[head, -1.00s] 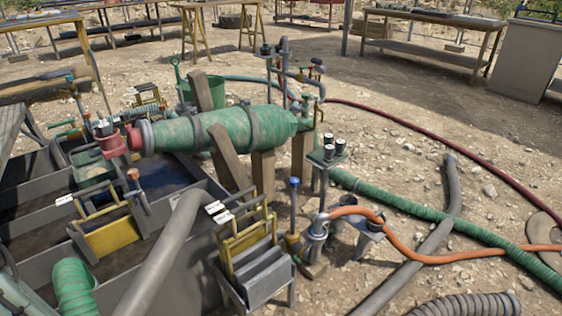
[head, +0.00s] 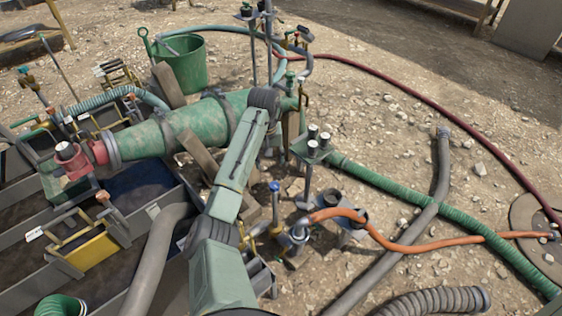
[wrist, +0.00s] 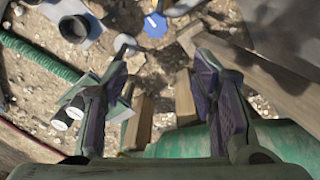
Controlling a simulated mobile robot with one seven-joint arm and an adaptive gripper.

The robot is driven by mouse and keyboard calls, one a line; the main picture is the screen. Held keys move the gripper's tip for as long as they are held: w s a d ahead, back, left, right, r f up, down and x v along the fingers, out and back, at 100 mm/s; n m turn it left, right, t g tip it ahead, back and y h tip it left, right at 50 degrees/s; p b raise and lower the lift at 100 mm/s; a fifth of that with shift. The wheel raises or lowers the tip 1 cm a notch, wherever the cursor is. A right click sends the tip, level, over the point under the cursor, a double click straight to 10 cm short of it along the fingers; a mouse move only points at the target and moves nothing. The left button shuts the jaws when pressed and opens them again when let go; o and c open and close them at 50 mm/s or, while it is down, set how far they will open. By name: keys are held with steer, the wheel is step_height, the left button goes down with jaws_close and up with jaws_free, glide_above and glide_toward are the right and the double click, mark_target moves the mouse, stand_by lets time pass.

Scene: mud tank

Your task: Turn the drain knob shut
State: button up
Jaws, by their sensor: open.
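A blue lobed knob (head: 274,186) tops an upright stem beside the orange hose's metal fitting in the head view. It also shows near the top middle of the wrist view (wrist: 155,25). It is the likeliest drain knob, but no label confirms this. My gripper (wrist: 160,75) is open and empty in the wrist view. Its two dark pads stand wide apart, and the blue knob lies beyond the gap between them, untouched. In the head view my arm reaches across the green cylinder, and my fingers cannot be made out.
A grey cup (head: 333,198) and orange hose (head: 400,247) sit near the knob. Wooden supports (wrist: 140,120) stand below my gripper.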

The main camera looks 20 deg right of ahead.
mark_target(274, 186)
steer(key=shift+g+y, duration=0.4)
steer(key=shift+g, duration=0.1)
steer(key=f, duration=0.4)
steer(key=s+f, duration=0.1)
steer(key=f, duration=0.6)
steer(key=shift+s+d+f, duration=0.3)
steer(key=shift+d+f, duration=0.05)
steer(key=shift+f, duration=0.05)
steer(key=shift+c, duration=0.4)
steer(key=c, duration=1.1)
